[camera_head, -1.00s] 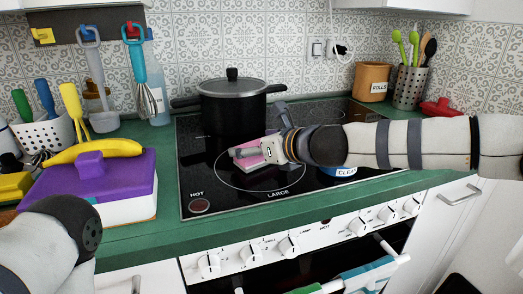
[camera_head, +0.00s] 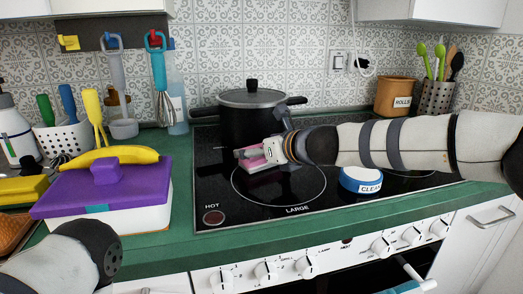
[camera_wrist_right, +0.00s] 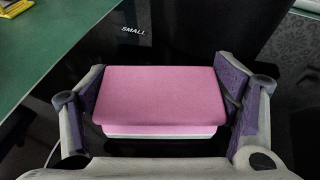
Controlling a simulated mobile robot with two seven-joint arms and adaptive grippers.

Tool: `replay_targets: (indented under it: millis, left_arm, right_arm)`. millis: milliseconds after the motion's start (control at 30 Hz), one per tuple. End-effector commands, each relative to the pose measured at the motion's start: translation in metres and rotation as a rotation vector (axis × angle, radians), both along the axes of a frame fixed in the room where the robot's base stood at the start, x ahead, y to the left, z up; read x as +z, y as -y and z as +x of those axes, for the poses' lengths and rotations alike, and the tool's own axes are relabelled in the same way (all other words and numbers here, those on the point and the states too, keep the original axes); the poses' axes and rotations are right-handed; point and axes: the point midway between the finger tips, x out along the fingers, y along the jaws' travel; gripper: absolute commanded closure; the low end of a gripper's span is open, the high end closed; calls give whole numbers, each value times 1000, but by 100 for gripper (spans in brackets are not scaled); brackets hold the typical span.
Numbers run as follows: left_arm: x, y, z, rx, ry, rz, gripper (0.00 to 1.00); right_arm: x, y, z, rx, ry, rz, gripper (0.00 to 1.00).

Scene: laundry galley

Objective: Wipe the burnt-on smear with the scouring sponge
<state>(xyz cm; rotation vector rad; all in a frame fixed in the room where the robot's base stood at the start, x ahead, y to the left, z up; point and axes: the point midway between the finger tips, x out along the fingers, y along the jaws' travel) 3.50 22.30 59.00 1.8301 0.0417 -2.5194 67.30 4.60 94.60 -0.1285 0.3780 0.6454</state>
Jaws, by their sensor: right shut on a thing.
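The scouring sponge (camera_head: 262,168) is a pink block with a white lower layer. It is low over the black glass hob (camera_head: 222,195), at the back left of the large ring; I cannot tell whether it touches the glass. My right gripper (camera_head: 258,157) is shut on it. In the right wrist view the sponge (camera_wrist_right: 163,95) sits between the two purple-padded fingers of the gripper (camera_wrist_right: 163,100). I see no burnt-on smear; the sponge and arm cover part of the hob. My left arm shows at the lower left, its gripper out of view.
A lidded black pot (camera_head: 250,122) stands just behind the sponge. A blue-and-white tin marked CLEAN (camera_head: 361,180) stands on the hob below my right forearm. A purple-lidded box (camera_head: 75,192) with a banana (camera_head: 112,157) stands left of the hob. The hob's front left is clear.

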Motion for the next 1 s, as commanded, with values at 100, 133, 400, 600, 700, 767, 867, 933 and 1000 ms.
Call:
replay_targets:
  millis: [100, 133, 400, 600, 700, 767, 867, 933, 1000]
  left_arm:
    - [2, 0, 2, 0, 6, 0, 60]
    - [4, 0, 3, 0, 12, 0, 60]
    - [17, 0, 16, 0, 56, 0, 60]
    - [18, 0, 17, 0, 60, 0, 60]
    - [18, 0, 17, 0, 60, 0, 60]
    - [18, 0, 17, -1, 59, 0, 60]
    - [17, 0, 17, 0, 59, 0, 60]
    - [18, 0, 17, 0, 59, 0, 60]
    - [18, 0, 17, 0, 59, 0, 60]
  right_arm:
    - [5, 0, 0, 1, 2, -1, 73]
    - [9, -1, -1, 1, 3, -1, 73]
    - [46, -2, -1, 3, 9, -4, 73]
    - [62, 0, 0, 0, 4, -1, 73]
    - [62, 1, 0, -1, 2, 1, 73]
    - [61, 1, 0, -1, 1, 0, 73]
    - [61, 1, 0, -1, 1, 0, 73]
    - [61, 0, 0, -1, 1, 0, 73]
    - [61, 0, 0, -1, 1, 0, 73]
